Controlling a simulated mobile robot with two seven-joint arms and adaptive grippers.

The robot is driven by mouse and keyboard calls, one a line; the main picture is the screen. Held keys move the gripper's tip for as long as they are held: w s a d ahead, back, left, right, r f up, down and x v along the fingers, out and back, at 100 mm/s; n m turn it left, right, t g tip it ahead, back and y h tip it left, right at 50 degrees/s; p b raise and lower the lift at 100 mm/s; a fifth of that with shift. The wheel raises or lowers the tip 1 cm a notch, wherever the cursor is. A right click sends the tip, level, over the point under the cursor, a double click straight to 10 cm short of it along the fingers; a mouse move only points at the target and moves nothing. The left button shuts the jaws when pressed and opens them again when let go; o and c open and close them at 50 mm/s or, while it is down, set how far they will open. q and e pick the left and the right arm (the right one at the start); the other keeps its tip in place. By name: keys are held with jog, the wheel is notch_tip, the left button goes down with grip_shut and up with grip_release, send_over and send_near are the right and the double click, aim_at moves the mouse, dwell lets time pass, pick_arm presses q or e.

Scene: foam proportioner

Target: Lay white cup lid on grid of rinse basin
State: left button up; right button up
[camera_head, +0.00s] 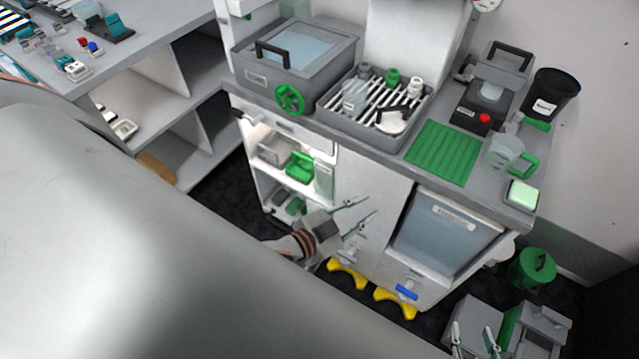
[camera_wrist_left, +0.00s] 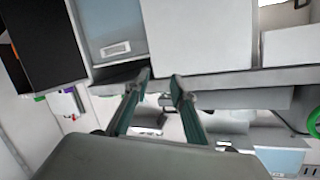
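The rinse basin (camera_head: 338,125) is a grey tray on the counter with a grid of pale bars (camera_head: 372,103). A white rounded piece with a dark handle, which looks like the white cup lid (camera_head: 391,123), lies at the basin's front right on the grid. My left gripper (camera_head: 370,206) is open and empty in front of the cabinet, below counter height and apart from the basin. Its spread fingers also show in the left wrist view (camera_wrist_left: 161,76). My right gripper (camera_head: 472,328) is low at the bottom right, fingers apart, with nothing visible between them.
A clear cup (camera_head: 355,95) and small knobbed pieces stand on the grid. A lidded grey tank (camera_head: 290,60) is left of the basin; a green mat (camera_head: 443,152) and clear jug (camera_head: 503,152) are right. A green bin (camera_head: 531,268) stands on the floor.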

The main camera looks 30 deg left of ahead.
pick_arm(q)
jog(key=s+a+f+n+g+y, duration=0.2)
jog(key=s+a+f+n+g, duration=0.1)
jog(key=s+f, duration=0.7)
jog(key=shift+s+a+f+n+g, duration=0.3)
jog(key=shift+a+n, duration=0.3)
jog(key=shift+a, duration=0.6)
